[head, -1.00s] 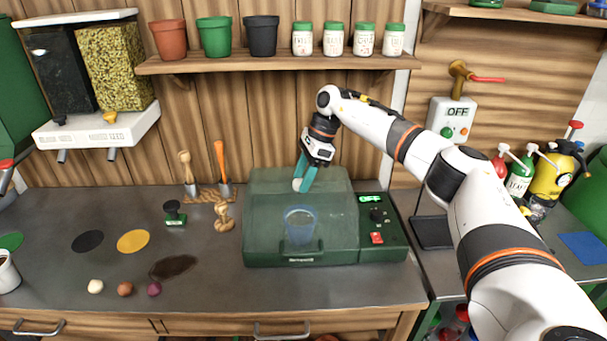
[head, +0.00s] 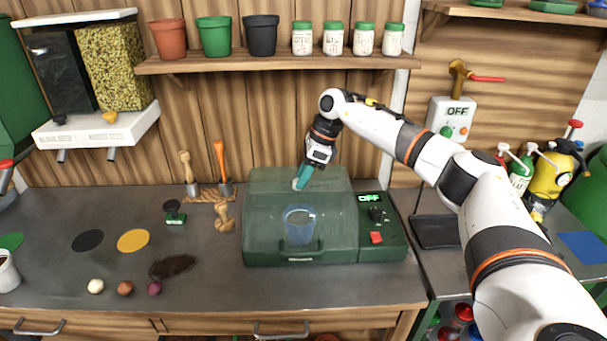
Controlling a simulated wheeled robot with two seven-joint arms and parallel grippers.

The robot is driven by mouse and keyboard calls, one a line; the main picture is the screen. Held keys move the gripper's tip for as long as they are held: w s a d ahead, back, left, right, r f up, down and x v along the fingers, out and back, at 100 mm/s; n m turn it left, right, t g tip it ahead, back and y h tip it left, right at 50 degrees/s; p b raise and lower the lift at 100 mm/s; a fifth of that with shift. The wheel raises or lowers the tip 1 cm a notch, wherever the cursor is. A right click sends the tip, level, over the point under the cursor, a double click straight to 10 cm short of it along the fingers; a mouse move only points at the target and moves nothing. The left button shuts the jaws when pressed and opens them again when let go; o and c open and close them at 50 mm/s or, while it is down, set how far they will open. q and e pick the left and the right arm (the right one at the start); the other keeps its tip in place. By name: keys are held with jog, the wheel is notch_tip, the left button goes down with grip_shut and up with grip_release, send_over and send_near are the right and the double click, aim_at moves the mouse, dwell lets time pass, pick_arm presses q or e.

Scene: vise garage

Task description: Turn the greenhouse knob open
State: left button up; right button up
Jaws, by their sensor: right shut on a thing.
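The green greenhouse box (head: 260,230) stands on the bench with its clear lid down. A blue-tinted cup (head: 299,226) shows through the front. A small pale knob (head: 296,184) sits on top of the lid, mostly hidden by my fingers. My right gripper (head: 302,178) points down at the lid and its teal fingers are shut on this knob. The side panel has a display (head: 370,198) reading OFF, a black dial (head: 376,214) and a red button (head: 376,237). My left gripper is not in view.
A shelf (head: 280,64) with pots and jars hangs above the box. A wall switch box (head: 452,118) reading OFF is at the right. The bench front is mostly clear.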

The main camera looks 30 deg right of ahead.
jog(key=m, duration=0.2)
jog(key=m+t+h, duration=0.1)
jog(key=m, duration=0.1)
jog(key=shift+s+a+m+t, duration=0.15)
jog(key=shift+s+m+t, duration=0.05)
jog(key=shift+m+t, duration=0.1)
jog(key=m+h, duration=0.1)
jog(key=m, duration=0.1)
jog(key=shift+a+m+t, duration=0.15)
jog(key=shift+m+t, duration=0.15)
jog(key=shift+m, duration=0.1)
jog(key=m, duration=0.1)
jog(key=m+h+b, duration=0.1)
jog(key=m, duration=0.1)
jog(key=shift+s+a+m+t, duration=0.1)
jog(key=shift+a+m+t, duration=0.1)
jog(key=shift+m+t, duration=0.1)
jog(key=shift+a+m+h+b, duration=0.2)
jog(key=shift+m+h+b, duration=0.7)
jog(key=shift+m, duration=1.3)
jog(key=o, duration=1)
jog(key=shift+c, duration=0.2)
jog(key=shift+r, duration=0.1)
